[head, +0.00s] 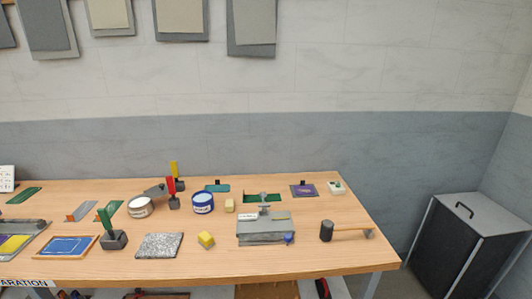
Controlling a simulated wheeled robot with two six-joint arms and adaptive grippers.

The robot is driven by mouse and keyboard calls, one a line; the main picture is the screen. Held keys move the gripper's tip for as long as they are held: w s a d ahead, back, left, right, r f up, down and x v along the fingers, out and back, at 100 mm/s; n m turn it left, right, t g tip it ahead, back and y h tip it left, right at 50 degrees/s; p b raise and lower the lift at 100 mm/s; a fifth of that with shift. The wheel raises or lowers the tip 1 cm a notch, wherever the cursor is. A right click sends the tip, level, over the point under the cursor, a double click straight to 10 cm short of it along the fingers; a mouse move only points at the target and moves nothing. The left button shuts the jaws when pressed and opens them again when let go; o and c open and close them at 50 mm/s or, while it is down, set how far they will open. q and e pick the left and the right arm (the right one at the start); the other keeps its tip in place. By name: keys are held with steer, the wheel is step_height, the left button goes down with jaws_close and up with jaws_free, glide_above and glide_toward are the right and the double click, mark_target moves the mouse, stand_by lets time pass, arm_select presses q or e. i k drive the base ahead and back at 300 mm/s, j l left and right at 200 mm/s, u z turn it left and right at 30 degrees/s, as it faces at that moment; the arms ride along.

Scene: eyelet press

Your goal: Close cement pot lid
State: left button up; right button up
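Two round pots stand on the workbench in the head view, and their labels are too small to read. A silver-grey pot (140,207) with a pale top stands left of the middle. A dark grey flat piece (155,190) sits at its upper right edge; I cannot tell whether it is a raised lid or a separate thing. A blue pot (203,203) with a white label stands to the right, with a pale round top inside a blue rim. I cannot tell for sure which one is the cement pot. Neither of my grippers is in view.
Brushes with red (171,188) and green (105,219) handles stand close to the pots. A dark bin (459,248) stands right of the bench (330,262).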

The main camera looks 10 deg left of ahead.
mark_target(157, 191)
steer(key=k+j, duration=0.1)
steer(key=j, duration=0.8)
steer(key=k+j, duration=0.15)
steer(key=j, duration=0.25)
steer(key=k+j, duration=0.1)
steer(key=j, duration=0.35)
steer(key=k+j, duration=0.1)
steer(key=j, duration=0.35)
